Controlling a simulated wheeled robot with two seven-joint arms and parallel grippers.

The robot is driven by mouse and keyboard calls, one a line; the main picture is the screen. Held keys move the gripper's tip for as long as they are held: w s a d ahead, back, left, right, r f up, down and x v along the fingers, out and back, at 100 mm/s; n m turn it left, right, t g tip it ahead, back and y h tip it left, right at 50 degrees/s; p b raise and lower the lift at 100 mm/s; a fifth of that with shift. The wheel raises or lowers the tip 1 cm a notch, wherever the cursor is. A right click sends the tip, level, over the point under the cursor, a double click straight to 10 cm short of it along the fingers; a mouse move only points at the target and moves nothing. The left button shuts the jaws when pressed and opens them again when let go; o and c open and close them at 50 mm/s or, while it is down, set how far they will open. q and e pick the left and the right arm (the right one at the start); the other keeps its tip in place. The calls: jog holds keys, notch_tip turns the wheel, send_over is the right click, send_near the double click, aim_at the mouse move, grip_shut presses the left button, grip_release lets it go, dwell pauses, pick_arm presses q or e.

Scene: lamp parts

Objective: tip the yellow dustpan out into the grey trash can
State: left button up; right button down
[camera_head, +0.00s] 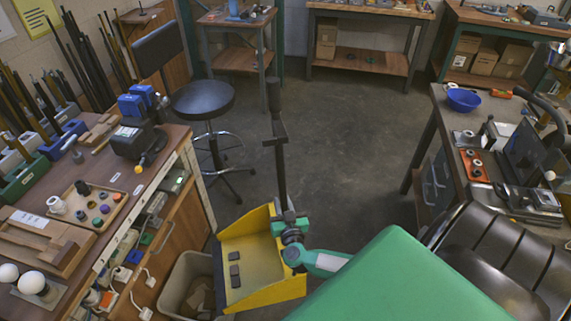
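The yellow dustpan (262,262) is at the lower middle, its long dark handle (279,165) rising upward. Three small dark pieces (235,270) lie in the pan. My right gripper (285,226), on the green arm coming in from the right, is closed around the lower handle just above the pan; its fingertips are partly hidden. The grey trash can (178,273) stands on the floor left of the pan, against the left bench, with brownish scraps inside. The pan's left edge overlaps the can's right side in the picture; the height between them is unclear. My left gripper is not in view.
The left workbench (167,160) holds a tray, a vise and bulbs. A black stool (203,98) stands beyond it. A dark chair (500,258) and the right bench (448,120) are at the right. The middle floor (345,150) is clear.

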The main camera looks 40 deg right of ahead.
jog(key=shift+w+a+r+n, duration=0.15)
jog(key=shift+w+a+r, duration=0.2)
jog(key=shift+a, duration=0.25)
jog(key=shift+w+a+r+n, duration=0.15)
jog(key=shift+w+a+r, duration=0.15)
jog(key=shift+a, duration=0.25)
jog(key=shift+w+a, duration=0.1)
jog(key=shift+a, duration=0.15)
jog(key=shift+w+a+r+n, duration=0.3)
jog(key=shift+a+n, duration=0.1)
jog(key=shift+a, duration=0.25)
jog(key=shift+w+a+r, duration=0.1)
jog(key=shift+w+a, duration=0.05)
jog(key=shift+a, duration=0.15)
jog(key=shift+w+a+r+n+p, duration=0.2)
jog(key=shift+w+a+n+p, duration=0.1)
jog(key=shift+a, duration=0.25)
jog(key=shift+w+a+r, duration=0.15)
jog(key=shift+a, duration=0.15)
jog(key=shift+w+a+r+n, duration=0.2)
jog(key=shift+w+a+n, duration=0.1)
jog(key=shift+a, duration=0.35)
jog(key=shift+w+a+r, duration=0.1)
jog(key=shift+w+a, duration=0.05)
jog(key=shift+a, duration=0.1)
